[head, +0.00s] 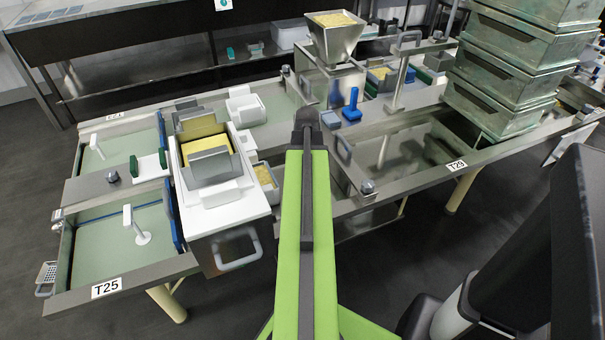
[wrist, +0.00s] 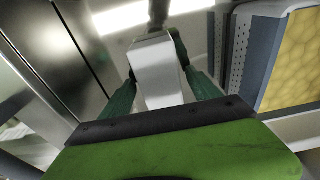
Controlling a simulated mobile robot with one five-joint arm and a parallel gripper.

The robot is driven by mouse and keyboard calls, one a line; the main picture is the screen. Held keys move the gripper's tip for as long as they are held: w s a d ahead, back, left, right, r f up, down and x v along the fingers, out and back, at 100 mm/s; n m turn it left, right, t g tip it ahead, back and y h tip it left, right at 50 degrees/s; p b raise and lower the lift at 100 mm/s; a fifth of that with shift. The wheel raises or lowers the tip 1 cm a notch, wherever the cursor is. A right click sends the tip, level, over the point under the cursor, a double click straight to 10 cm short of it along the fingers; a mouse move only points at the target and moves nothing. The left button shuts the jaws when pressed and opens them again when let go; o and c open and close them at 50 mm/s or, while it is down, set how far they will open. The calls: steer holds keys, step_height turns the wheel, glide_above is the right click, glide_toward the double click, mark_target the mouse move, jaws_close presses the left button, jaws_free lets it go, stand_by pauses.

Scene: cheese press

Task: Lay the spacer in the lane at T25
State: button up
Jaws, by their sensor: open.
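The lane at T25 (head: 85,258) is a pale green strip at the front left, behind the T25 label (head: 107,288). A white T-shaped handle on a round foot (head: 137,226) stands upright in it. I cannot tell for certain which thing is the spacer. In the wrist view a white block (wrist: 157,72) shows between the dark green fingers of my gripper (wrist: 158,60). My gripper is open; whether the fingers touch the block is unclear. In the head view my green arm reaches forward over the bench and the gripper's fingers do not show.
A white press unit (head: 220,212) with yellow cheese stands right of the T25 lane. Cheese (wrist: 300,60) in a perforated mould is close on the right in the wrist view. Stacked green bins (head: 515,85) stand at the right, and a hopper (head: 333,40) at the back.

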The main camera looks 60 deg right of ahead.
step_height(320, 180, up, 12)
steer(key=s+p, duration=0.1)
steer(key=p, duration=1.1)
steer(key=shift+a, duration=0.4)
steer(key=shift+s+r, duration=0.1)
